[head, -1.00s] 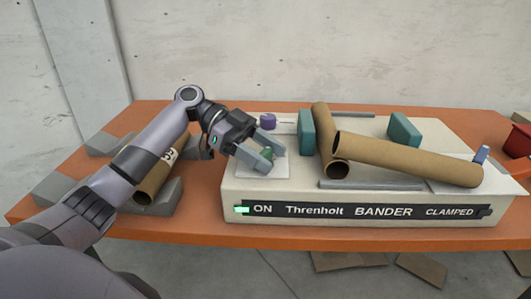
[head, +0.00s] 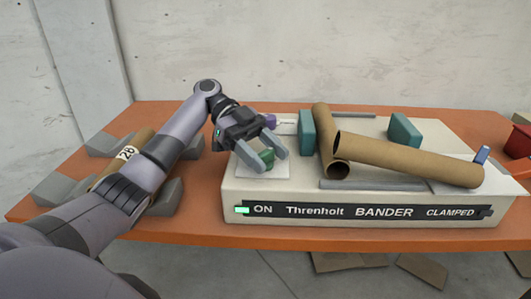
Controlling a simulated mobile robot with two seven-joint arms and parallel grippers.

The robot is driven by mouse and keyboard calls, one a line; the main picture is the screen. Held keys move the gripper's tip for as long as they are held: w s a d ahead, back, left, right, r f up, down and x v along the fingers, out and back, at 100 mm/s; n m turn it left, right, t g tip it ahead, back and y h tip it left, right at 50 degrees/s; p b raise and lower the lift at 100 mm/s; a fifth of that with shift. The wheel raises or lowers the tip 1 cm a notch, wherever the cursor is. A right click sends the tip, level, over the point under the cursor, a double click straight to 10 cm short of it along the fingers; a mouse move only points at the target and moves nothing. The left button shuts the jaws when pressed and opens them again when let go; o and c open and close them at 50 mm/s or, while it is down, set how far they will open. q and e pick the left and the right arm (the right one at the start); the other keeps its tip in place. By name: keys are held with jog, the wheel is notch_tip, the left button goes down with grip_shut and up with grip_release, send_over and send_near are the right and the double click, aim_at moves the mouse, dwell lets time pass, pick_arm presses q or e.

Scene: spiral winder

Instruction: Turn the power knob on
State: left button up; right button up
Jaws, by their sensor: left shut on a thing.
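A green knob (head: 267,158) sits on a white plate at the front left of the cream machine (head: 245,190). My left gripper (head: 264,161) is shut on the green knob, with one grey finger on each side of it. A small light (head: 241,210) beside "ON" glows green. My right gripper is not in view.
Two brown cardboard tubes (head: 405,160) lie crossed on the machine between teal blocks (head: 404,131). A purple knob (head: 270,120) stands behind the gripper. Another tube (head: 140,145) rests in grey cradles at left. A red bin (head: 518,142) is at the right edge.

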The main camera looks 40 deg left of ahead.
aim_at(265, 152)
pick_arm(q)
jog(key=o, duration=1)
jog(key=shift+c, duration=0.2)
jog(key=v, duration=0.5)
jog(key=shift+a+r+p, duration=0.1)
jog(key=shift+r+p, duration=0.05)
jog(key=shift+p, duration=0.15)
jog(key=shift+p+v, duration=0.35)
jog(key=shift+v, duration=0.6)
